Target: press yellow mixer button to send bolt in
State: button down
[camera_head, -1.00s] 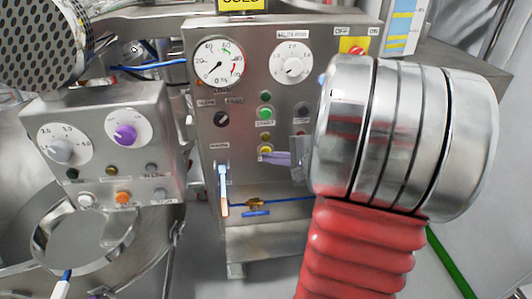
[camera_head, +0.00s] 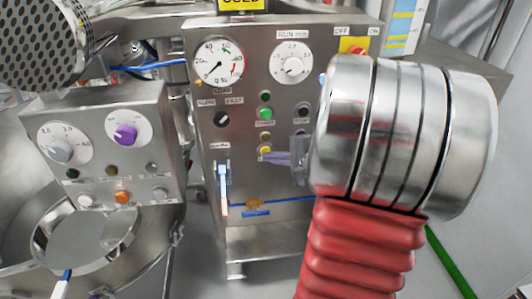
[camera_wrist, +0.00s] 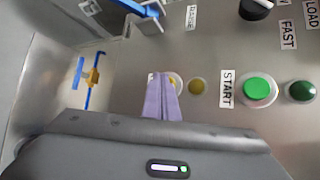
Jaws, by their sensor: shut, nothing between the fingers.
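The yellow mixer button (camera_head: 265,150) is on the grey control panel, under a small dull yellow lamp (camera_head: 265,136). My gripper (camera_head: 266,157) is shut and empty, its purple fingers pointing at the panel just at the lower side of this button. In the wrist view my gripper (camera_wrist: 163,78) covers most of the button, and only part of its pale rim (camera_wrist: 177,80) shows beside the fingertips. The yellow lamp (camera_wrist: 197,87) is uncovered to the right there. I cannot tell whether the fingertips touch the button. No bolt can be made out.
The green START button (camera_head: 265,113) is above the yellow lamp. A blue-handled brass valve (camera_head: 255,206) is below. A smaller control box (camera_head: 100,180) stands at left over a steel bowl.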

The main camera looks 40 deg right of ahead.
jog(key=shift+s+a, duration=0.4)
jog(key=shift+s, duration=0.2)
jog(key=shift+s+a, duration=0.75)
jog(key=shift+s, duration=0.3)
jog(key=shift+s+a, duration=0.7)
jog(key=shift+s, duration=0.3)
jog(key=shift+a, duration=0.1)
dwell(1.0)
jog(key=a+n+g+y, duration=0.3)
jog(key=a+n+g, duration=0.35)
jog(key=a, duration=1.05)
jog(key=s+a+r+n+h, duration=0.4)
jog(key=s+a+n, duration=0.3)
jog(key=n, duration=0.7)
jog(key=a+r+g, duration=0.1)
jog(key=a, duration=0.1)
jog(key=shift+s+a, duration=0.35)
jog(key=shift+s, duration=0.05)
